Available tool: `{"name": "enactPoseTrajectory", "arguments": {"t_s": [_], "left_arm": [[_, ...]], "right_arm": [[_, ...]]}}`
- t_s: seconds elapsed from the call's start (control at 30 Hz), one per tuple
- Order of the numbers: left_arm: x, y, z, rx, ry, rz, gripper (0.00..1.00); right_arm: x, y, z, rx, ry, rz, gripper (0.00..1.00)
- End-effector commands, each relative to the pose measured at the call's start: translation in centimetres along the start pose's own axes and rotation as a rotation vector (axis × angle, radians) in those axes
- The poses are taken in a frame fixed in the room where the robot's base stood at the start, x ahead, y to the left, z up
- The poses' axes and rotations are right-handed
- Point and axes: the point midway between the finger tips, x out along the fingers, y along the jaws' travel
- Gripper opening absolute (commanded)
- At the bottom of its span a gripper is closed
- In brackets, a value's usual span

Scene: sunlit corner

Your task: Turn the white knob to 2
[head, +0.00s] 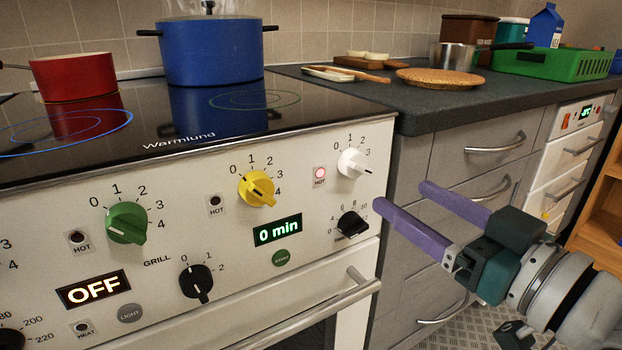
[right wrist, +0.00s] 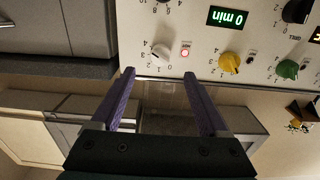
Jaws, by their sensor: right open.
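The white knob (head: 352,162) is at the right end of the stove's front panel, with the digits 0 to 4 around it. Its raised grip slants down to the right, toward the 4 side; the exact setting is hard to tell. The knob also shows in the right wrist view (right wrist: 161,52), upside down, just beyond the fingertips. My right gripper (head: 402,197) is open and empty, right of and below the knob and apart from it. Its two purple fingers (right wrist: 159,74) point toward the panel. My left gripper is not in view.
A lit red HOT lamp (head: 320,173) is left of the white knob. The yellow knob (head: 257,188), green knob (head: 126,222) and black timer knob (head: 351,225) are nearby. An oven handle (head: 310,312) juts out below. A blue pot (head: 212,52) stands on the hob.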

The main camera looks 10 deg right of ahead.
Motion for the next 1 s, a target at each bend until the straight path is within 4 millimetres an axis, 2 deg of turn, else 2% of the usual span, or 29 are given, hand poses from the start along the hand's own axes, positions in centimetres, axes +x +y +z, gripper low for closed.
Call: {"name": "enactPoseTrajectory", "arguments": {"t_s": [0.3,0.5,0.7,0.93,1.0], "left_arm": [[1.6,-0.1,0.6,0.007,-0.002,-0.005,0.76],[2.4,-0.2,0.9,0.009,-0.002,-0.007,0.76],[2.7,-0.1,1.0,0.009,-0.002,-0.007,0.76],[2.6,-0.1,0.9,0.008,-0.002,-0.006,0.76],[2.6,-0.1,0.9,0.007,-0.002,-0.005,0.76]], "right_arm": [[5.4,0.0,0.1,-0.001,0.002,0.000,0.78],[8.2,-0.1,0.1,-0.001,0.000,0.000,0.78],[9.2,0.0,0.0,0.000,-0.003,0.001,0.78],[9.3,-0.1,-0.1,0.000,-0.003,0.000,0.78],[9.3,-0.1,-0.1,0.000,-0.003,0.000,0.72]]}}
